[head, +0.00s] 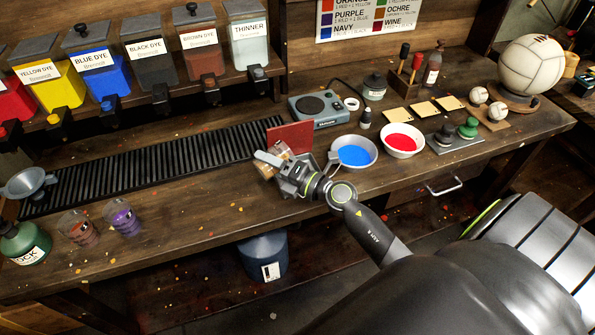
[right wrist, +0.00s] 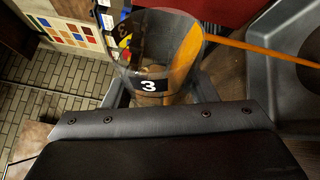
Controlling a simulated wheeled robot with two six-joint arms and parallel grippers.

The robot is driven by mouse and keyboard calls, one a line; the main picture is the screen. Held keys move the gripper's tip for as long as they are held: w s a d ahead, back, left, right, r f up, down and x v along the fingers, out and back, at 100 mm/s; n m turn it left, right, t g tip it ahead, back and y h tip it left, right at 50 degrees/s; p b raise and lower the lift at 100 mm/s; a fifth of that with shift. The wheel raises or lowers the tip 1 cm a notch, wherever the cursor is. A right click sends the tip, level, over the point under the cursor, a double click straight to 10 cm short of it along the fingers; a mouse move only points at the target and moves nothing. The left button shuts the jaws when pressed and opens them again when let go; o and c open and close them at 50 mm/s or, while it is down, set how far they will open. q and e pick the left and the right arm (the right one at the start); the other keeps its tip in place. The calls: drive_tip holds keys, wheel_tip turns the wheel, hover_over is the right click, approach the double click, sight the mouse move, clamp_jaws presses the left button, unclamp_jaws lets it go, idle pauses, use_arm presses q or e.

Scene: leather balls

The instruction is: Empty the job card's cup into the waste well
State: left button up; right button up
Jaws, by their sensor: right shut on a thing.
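My right gripper (head: 279,166) is shut on a clear cup marked 3 (right wrist: 152,86), held tilted above the bench's front part. In the head view the cup (head: 265,170) is small and partly covered by the gripper. Orange-ochre liquid (right wrist: 186,55) lies along one side inside it. A thin orange streak (right wrist: 262,53) runs from the rim to the right picture edge, like liquid pouring out; its landing place is out of view. A grey form with a rounded opening (right wrist: 258,75) shows at the right of the wrist view. I cannot tell whether it is the waste well. My left gripper is not in view.
A red panel (head: 290,137) stands just behind the cup. A blue bowl (head: 354,154) and a red bowl (head: 402,140) stand to the right. Two cups, reddish (head: 78,229) and purple (head: 122,217), stand at left. A blue-grey bin (head: 262,257) is below the bench.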

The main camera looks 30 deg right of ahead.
drive_tip(key=shift+d+r+m+b, duration=0.3)
drive_tip(key=shift+d+r+m, duration=0.05)
drive_tip(key=shift+d+m, duration=0.15)
idle(0.8)
drive_tip(key=shift+d+f+m+t+b, duration=0.15)
drive_tip(key=shift+f+m+t+b, duration=0.2)
drive_tip(key=shift+m+t+b, duration=0.45)
idle(1.1)
drive_tip(key=shift+d+r+m, duration=0.1)
drive_tip(key=shift+r+m, duration=0.05)
drive_tip(key=shift+m, duration=0.25)
